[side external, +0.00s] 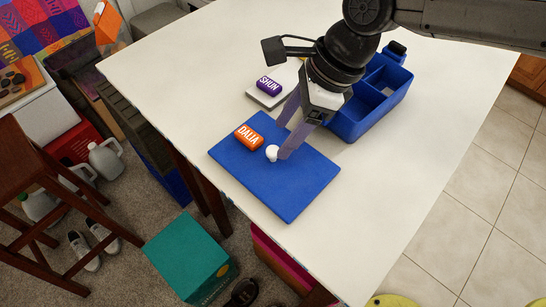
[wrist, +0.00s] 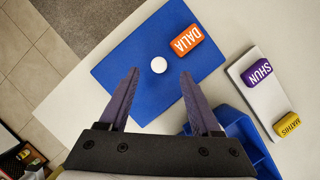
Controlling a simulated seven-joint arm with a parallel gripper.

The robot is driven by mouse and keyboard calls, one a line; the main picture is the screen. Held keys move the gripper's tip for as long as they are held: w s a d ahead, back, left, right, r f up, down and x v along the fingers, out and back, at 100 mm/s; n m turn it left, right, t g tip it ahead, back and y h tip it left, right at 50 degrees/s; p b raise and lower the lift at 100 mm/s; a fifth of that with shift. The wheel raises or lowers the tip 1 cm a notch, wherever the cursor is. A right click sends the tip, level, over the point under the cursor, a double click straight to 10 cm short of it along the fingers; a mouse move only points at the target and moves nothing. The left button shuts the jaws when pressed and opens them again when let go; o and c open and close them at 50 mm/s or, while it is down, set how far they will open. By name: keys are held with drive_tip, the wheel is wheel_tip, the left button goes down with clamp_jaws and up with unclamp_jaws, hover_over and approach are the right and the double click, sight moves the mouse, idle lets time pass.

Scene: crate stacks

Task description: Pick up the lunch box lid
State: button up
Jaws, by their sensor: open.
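The lunch box lid appears to be the flat blue slab (side external: 290,190) on the white table, with a round white knob (side external: 272,153) at its middle. It also shows in the wrist view (wrist: 125,75), with the knob (wrist: 159,65). An orange block marked DALIA (side external: 248,137) lies on the slab beside the knob. My gripper (side external: 284,138) is open above the slab, pointing down. In the wrist view the knob shows between and slightly beyond my fingertips (wrist: 160,74). I cannot tell whether the fingertips are level with the knob.
A blue compartmented box (side external: 345,131) stands behind my gripper. A pale tray (wrist: 236,71) holds a purple block marked SHUN (side external: 268,85) and a yellow block marked MATHIS (wrist: 287,124). The white table (side external: 410,150) is clear to the right. The slab lies close to the table's front edge.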

sight(274, 150)
drive_tip(key=x, duration=0.4)
drive_tip(key=shift+s+f, duration=0.1)
drive_tip(key=shift+f, duration=0.2)
clamp_jaws()
